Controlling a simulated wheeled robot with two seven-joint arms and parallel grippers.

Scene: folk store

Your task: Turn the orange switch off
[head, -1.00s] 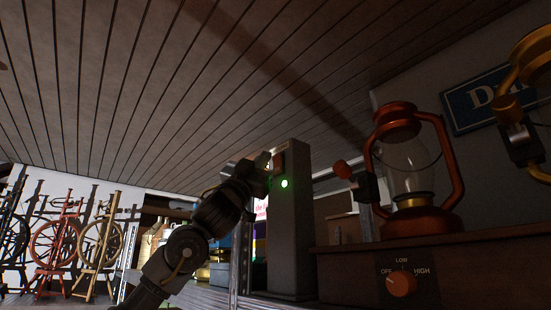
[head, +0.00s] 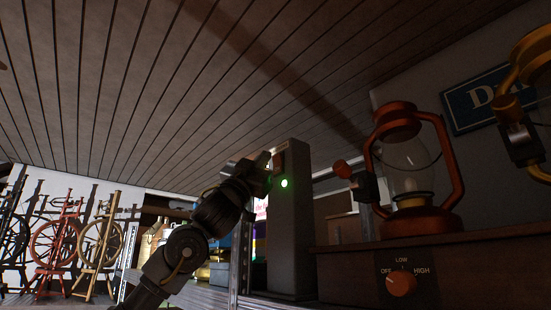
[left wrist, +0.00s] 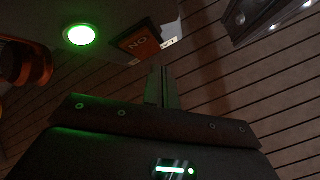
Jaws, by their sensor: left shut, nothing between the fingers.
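The orange switch (head: 279,163) is on the grey post (head: 289,230), above a lit green light (head: 284,183). In the left wrist view its orange plate (left wrist: 137,42) shows the word ON upside down, beside the glowing green light (left wrist: 79,35). My left gripper (head: 264,160) is shut and empty, right beside the switch at the post's upper left. In the left wrist view its fingertips (left wrist: 161,74) are just below the switch's edge; I cannot tell whether they touch it. My right gripper is not in view.
Right of the post, a red lantern (head: 417,225) stands on a brown box with an orange OFF/LOW/HIGH knob (head: 402,284). A red-tipped lever (head: 343,169) juts out near the lantern. Spinning wheels (head: 60,240) stand far left. The space above the post is open.

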